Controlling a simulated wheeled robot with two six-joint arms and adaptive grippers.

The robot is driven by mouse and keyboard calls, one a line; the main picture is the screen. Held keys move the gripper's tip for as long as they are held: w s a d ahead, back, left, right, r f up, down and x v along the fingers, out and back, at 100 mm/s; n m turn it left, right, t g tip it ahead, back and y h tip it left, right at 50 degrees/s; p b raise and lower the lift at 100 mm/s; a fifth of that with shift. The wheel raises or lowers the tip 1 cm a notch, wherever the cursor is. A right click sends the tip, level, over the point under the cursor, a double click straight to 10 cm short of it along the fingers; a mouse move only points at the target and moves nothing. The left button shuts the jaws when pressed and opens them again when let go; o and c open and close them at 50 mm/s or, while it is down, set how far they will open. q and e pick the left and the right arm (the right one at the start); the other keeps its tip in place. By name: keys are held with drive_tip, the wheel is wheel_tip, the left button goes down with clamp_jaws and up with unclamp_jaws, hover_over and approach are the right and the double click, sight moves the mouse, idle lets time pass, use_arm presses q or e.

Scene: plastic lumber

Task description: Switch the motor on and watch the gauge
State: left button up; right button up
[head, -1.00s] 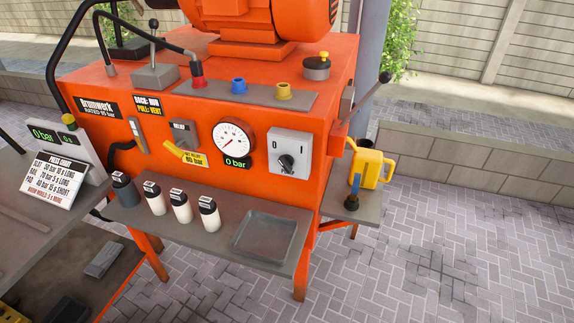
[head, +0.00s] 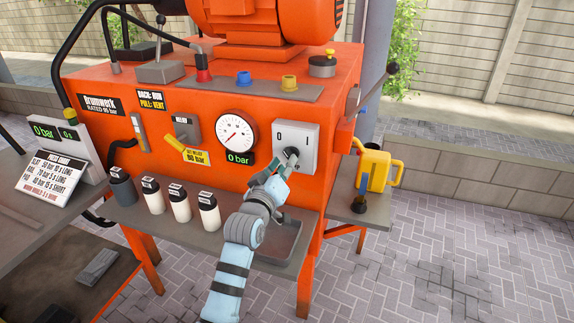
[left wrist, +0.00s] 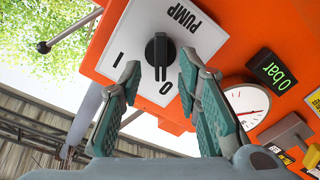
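The pump switch (head: 295,148) is a light plate marked 0 and I on the orange machine's front. In the left wrist view its black knob (left wrist: 159,50) has its bar in line with the 0. My left gripper (left wrist: 161,70) is open, with a finger on each side of the knob; contact is not clear. In the head view my left gripper (head: 285,168) covers part of the knob. The round gauge (head: 236,132) has a red needle, and the display (head: 240,158) below it reads 0 bar. The orange motor (head: 262,20) sits on top. My right gripper is out of view.
A grey shelf (head: 135,217) below the panel bears several labelled bottles and a shallow tray (head: 285,240). A yellow relief handle (head: 176,143) is left of the gauge. A yellow can (head: 374,168) stands on a side shelf at right. A press chart (head: 52,172) is at left.

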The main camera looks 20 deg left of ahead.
use_arm(q)
drive_tip(key=w, duration=0.2)
drive_tip(key=shift+w, duration=0.35)
drive_tip(key=shift+c, duration=0.6)
clamp_jaws()
